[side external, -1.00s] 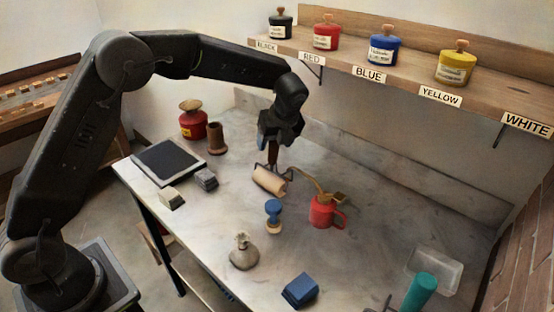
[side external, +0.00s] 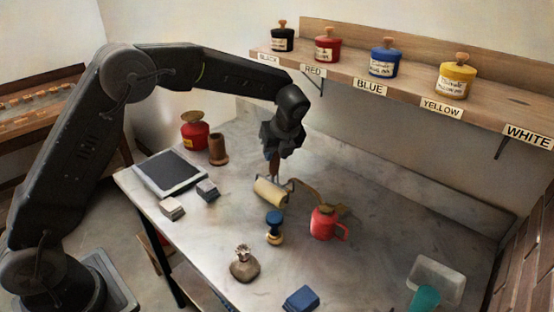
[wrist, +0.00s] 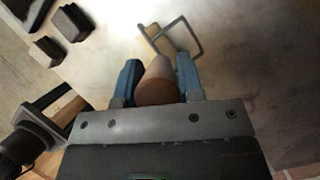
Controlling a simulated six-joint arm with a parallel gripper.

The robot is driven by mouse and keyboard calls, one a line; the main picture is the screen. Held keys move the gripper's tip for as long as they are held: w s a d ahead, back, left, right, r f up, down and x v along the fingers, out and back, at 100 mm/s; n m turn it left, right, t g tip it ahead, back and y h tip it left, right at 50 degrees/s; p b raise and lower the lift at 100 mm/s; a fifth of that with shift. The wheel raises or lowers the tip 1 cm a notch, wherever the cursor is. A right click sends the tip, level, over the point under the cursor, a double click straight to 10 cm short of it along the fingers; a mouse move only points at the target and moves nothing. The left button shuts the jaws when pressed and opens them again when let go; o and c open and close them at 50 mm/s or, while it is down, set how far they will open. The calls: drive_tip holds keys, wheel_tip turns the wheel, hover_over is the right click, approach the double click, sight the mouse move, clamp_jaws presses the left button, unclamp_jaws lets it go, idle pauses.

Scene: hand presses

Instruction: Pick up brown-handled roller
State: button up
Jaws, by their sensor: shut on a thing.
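The brown-handled roller (side external: 271,191) has a pale cylinder on a wire frame. Its brown handle (wrist: 158,86) stands upright between the two blue fingers of my gripper (wrist: 157,80) in the wrist view. The gripper (side external: 274,158) is shut on the handle, above the table in the side view. The cylinder hangs below the gripper, over the table or touching it; I cannot tell which. The wire frame (wrist: 178,38) shows beyond the fingers in the wrist view. The fingers largely hide the handle in the side view.
A red can (side external: 323,223) stands right of the roller. A blue-topped stamp (side external: 274,226) stands in front. A dark slab (side external: 169,172) and small blocks (side external: 207,190) lie left. A shelf (side external: 420,82) with ink jars runs behind.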

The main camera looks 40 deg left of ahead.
drive_tip(key=shift+r, duration=0.6)
wheel_tip(320, 180, up, 2)
drive_tip(key=shift+r, duration=0.25)
drive_tip(key=s, duration=1.7)
wheel_tip(320, 180, up, 10)
drive_tip(key=s+a+m+g+h, duration=0.15)
drive_tip(key=a+m+h, duration=0.25)
drive_tip(key=a+m, duration=1.3)
drive_tip(key=s+a+m+g+h, duration=0.15)
drive_tip(key=a+m+h, duration=0.35)
drive_tip(key=a+m, duration=1.15)
wheel_tip(320, 180, down, 11)
drive_tip(key=d+m+g, duration=0.1)
drive_tip(key=d+m, duration=0.1)
drive_tip(key=shift+w+r, duration=0.2)
drive_tip(key=shift+d+f, duration=0.1)
drive_tip(key=shift+f, duration=0.3)
